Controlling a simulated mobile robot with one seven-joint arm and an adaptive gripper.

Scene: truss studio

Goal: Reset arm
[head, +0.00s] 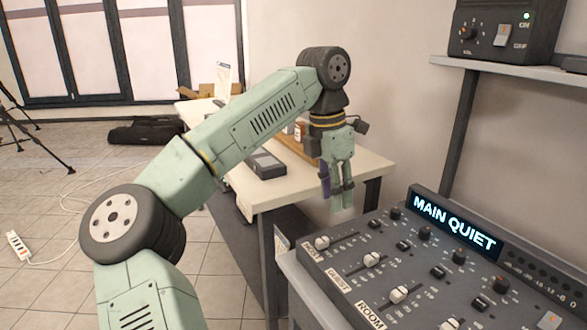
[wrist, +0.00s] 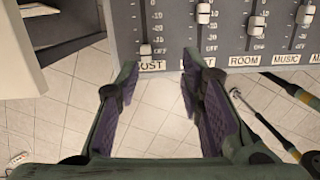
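My arm reaches up and to the right across the head view, and my gripper (head: 341,195) hangs downward at its end, near the right corner of the white table. In the wrist view my gripper (wrist: 158,110) has its two purple-padded fingers spread apart. Only tiled floor and the front edge of the mixing console show between and beyond them. The gripper holds nothing.
The mixing console (head: 400,290) with faders and a "MAIN QUIET" display (head: 453,222) stands at the lower right. The white table (head: 290,190) holds a dark box (head: 265,165) and other items. A shelf (head: 510,68) carries a black control unit (head: 500,30). A power strip (head: 17,245) lies on the floor.

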